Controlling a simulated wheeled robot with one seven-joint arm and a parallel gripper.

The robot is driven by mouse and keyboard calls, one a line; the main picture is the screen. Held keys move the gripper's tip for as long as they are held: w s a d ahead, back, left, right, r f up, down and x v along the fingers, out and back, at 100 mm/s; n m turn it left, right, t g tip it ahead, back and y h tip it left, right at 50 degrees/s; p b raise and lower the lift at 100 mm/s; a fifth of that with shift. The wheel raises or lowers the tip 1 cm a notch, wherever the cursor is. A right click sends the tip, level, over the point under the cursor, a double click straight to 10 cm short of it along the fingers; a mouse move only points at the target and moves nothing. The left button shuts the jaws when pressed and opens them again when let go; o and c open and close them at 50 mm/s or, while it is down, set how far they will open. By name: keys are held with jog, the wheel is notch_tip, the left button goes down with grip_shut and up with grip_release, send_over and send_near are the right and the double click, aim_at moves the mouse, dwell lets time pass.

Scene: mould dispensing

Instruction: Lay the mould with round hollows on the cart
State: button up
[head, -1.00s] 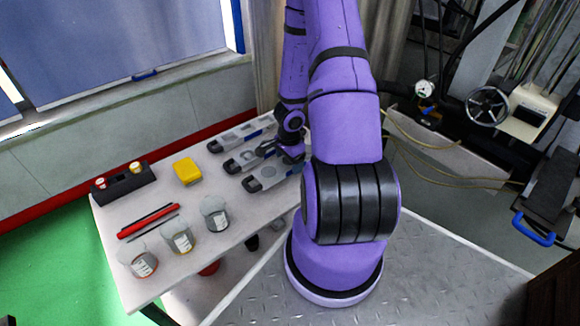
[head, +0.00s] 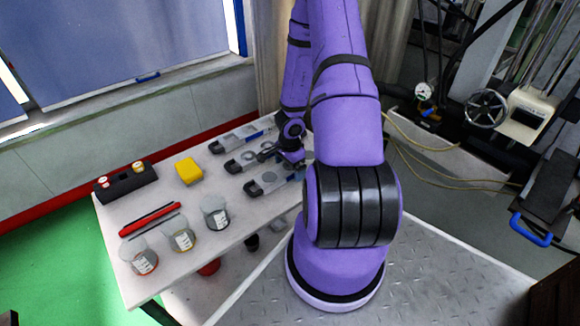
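Three grey moulds with dark end blocks lie side by side on the white table-like cart (head: 190,222), toward its far right. The front mould (head: 267,184) shows round marks that look like hollows. The middle mould (head: 236,164) is partly covered by my gripper and also seems to show a round shape. The back mould (head: 226,142) has a blue part at its right end; its hollows are too small to read. My gripper (head: 265,154) is low over the middle mould, pointing left. Its fingers are too small to tell whether they hold anything.
A yellow box (head: 188,171), a black holder (head: 126,182) with small jars, red and dark sticks (head: 149,220), and labelled beakers (head: 181,239) stand on the left half. A handwheel machine (head: 486,108) stands at right. Bare top shows between the beakers and moulds.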

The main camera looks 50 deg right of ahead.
jog(key=w+a+r+n+t+h, duration=0.1)
jog(key=w+r+n, duration=0.15)
jog(key=r, duration=0.75)
jog(key=w+r+n+t+h, duration=0.15)
jog(key=w+r, duration=0.25)
jog(key=r, duration=0.6)
jog(key=w+a+r+n+t+y, duration=0.15)
jog(key=a+r+n, duration=0.25)
jog(key=a+r, duration=0.4)
jog(key=w+a+r+n+t+y, duration=0.1)
jog(key=w+a+r+n+t, duration=0.25)
jog(key=a+r, duration=0.45)
jog(key=s+a+r+n+g+y, duration=0.1)
jog(key=s+a+r+n+y, duration=0.1)
jog(key=s+a+r+n, duration=0.6)
jog(key=s+r+h, duration=0.1)
jog(key=s+r, duration=0.1)
jog(key=s, duration=0.5)
jog(key=s+a+r+n+g+h, duration=0.1)
jog(key=s+r, duration=0.2)
jog(key=s, duration=0.5)
jog(key=shift+a, duration=0.3)
